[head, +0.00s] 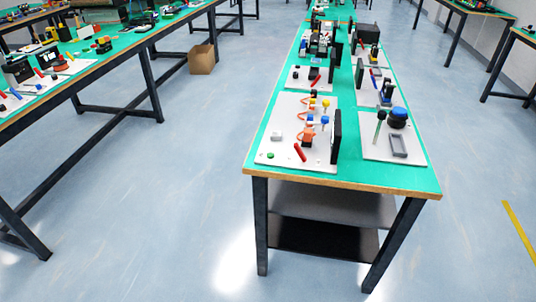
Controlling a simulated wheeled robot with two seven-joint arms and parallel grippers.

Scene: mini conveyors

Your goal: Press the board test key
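Two white boards lie side by side at the near end of the green-topped table. The left board (283,149) carries a green round button (270,155), a small light-grey block (277,136), a red cylinder (300,152), orange curved parts (308,133), yellow and blue pieces, and an upright black panel (336,136). The right board (378,152) carries a blue round knob (398,117), a green-topped stick (380,122) and a grey frame (398,145). I cannot tell which part is the test key. Neither of my grippers is in view.
More boards with small parts stand further back on the same table (258,172). Another long table (115,42) runs along the left, with a cardboard box (202,59) beside it. Tables also stand at the upper right. The floor before the near table is clear.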

